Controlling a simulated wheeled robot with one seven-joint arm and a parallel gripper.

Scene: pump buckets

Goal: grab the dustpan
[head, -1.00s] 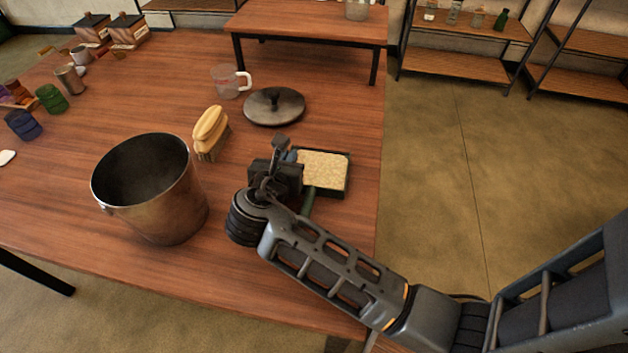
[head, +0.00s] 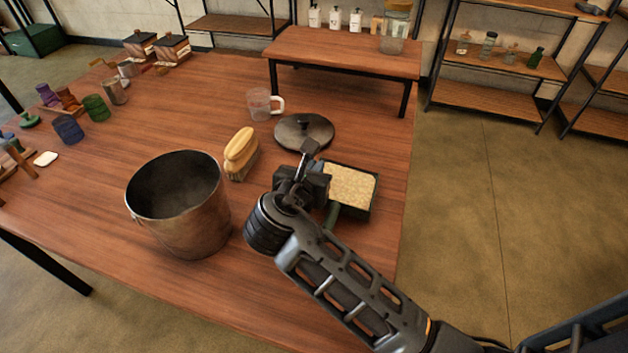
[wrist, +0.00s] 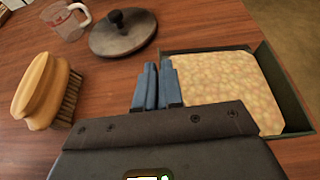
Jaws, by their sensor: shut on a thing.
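The dustpan (head: 373,198) is a dark green tray with a tan, speckled filling and a green handle toward me. It is at the table's right side, right of my gripper (head: 316,162). In the wrist view, the dustpan (wrist: 287,88) fills the right side. There, the blue fingers of my gripper (wrist: 157,68) are close together at its left edge, shut on that side wall. The gripped spot is mostly hidden by the fingers. I cannot tell whether the dustpan is lifted off the table.
A metal bucket (head: 195,225) stands to the left. A yellow brush (head: 240,150), a dark round lid (head: 303,132) and a clear measuring cup (head: 261,104) lie beyond. A raised wooden shelf (head: 345,55) stands at the back. The table's right edge is close to the dustpan.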

